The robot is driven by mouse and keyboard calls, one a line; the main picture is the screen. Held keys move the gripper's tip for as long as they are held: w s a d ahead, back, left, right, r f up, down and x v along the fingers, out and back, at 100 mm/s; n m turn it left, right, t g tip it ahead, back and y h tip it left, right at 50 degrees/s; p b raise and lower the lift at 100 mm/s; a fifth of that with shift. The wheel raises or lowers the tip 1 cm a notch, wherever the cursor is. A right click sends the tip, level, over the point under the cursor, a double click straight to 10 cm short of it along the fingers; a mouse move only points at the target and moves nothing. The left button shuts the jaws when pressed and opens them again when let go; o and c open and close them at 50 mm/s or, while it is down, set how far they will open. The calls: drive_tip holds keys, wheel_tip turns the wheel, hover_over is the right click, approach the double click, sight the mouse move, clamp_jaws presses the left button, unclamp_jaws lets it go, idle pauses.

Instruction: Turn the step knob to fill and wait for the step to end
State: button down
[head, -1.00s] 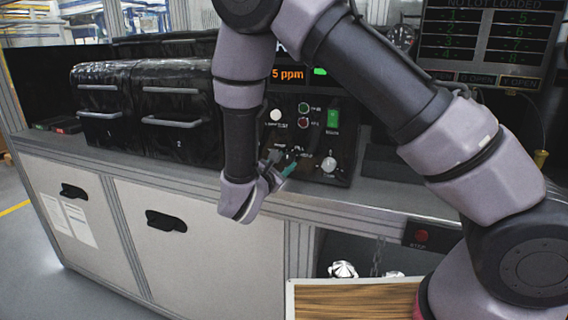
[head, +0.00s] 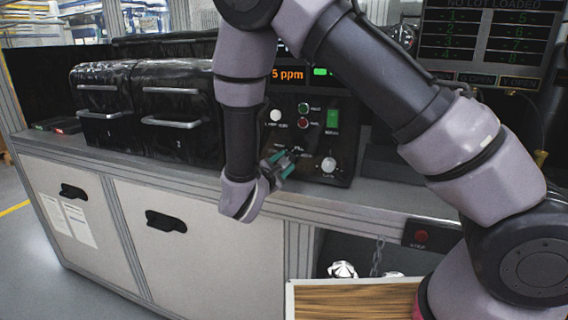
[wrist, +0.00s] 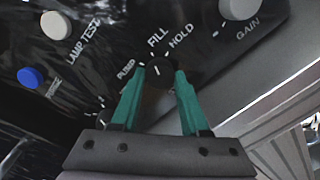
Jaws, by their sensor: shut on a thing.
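The step knob (wrist: 159,73) is a small black round knob with a short white mark. In the wrist view it sits between the green fingertips of my gripper (wrist: 158,74), which is shut on it. The printed words FILL and HOLD lie just beyond it, with a third, hard-to-read word at its left. The white mark points roughly toward FILL, but it is too small to be certain. In the head view my gripper (head: 288,160) reaches the lower left of the black control panel (head: 345,150); its fingers largely hide the knob there.
Black covered boxes (head: 178,110) stand left of my arm.

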drive_tip(key=shift+c, duration=2)
unclamp_jaws()
drive_tip(key=shift+s, duration=0.15)
drive_tip(key=v, duration=1)
drive_tip(key=shift+s, duration=0.25)
drive_tip(key=shift+a, duration=0.1)
